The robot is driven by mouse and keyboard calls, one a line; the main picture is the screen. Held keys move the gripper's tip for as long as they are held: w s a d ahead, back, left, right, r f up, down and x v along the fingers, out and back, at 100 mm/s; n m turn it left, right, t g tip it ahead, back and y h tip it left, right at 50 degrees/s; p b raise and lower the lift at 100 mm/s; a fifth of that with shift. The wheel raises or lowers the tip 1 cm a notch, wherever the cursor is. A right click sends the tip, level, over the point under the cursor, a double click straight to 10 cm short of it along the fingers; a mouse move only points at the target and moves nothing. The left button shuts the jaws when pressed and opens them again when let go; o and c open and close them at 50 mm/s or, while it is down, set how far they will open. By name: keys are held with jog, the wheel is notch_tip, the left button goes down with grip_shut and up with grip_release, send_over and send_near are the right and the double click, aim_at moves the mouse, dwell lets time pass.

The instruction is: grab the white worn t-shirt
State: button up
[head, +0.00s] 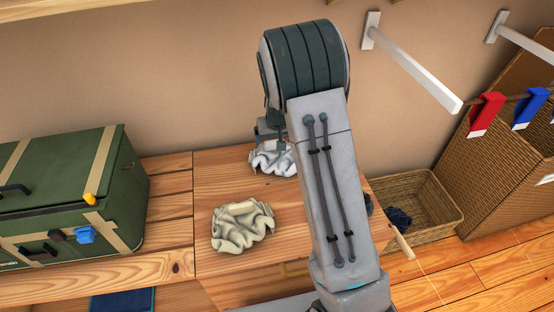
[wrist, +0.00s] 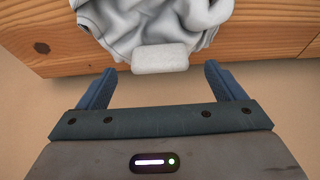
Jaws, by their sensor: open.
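Two crumpled cloths lie on the wooden bench top (head: 205,215). The whiter cloth (head: 268,160) is at the back near the wall, partly hidden by my arm; the cream one (head: 243,228) is nearer the front. In the wrist view a white-grey crumpled cloth (wrist: 150,25) lies on the wood, just beyond my fingertips. A pale block-like piece at its edge is in front of the gap between the fingers; I cannot tell what it is. My gripper (wrist: 160,70) is open, its blue fingers apart with no cloth gripped. In the head view it is mostly hidden at the whiter cloth.
A green trunk (head: 60,190) stands on the left of the bench. A wicker basket (head: 425,205) with dark cloth is on the floor at right, beside a tall woven hamper (head: 500,130). White wall brackets (head: 412,65) and red and blue clips (head: 487,112) hang at upper right.

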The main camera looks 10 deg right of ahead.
jog(key=shift+x, duration=1.05)
jog(key=shift+r, duration=0.1)
jog(key=c, duration=1.4)
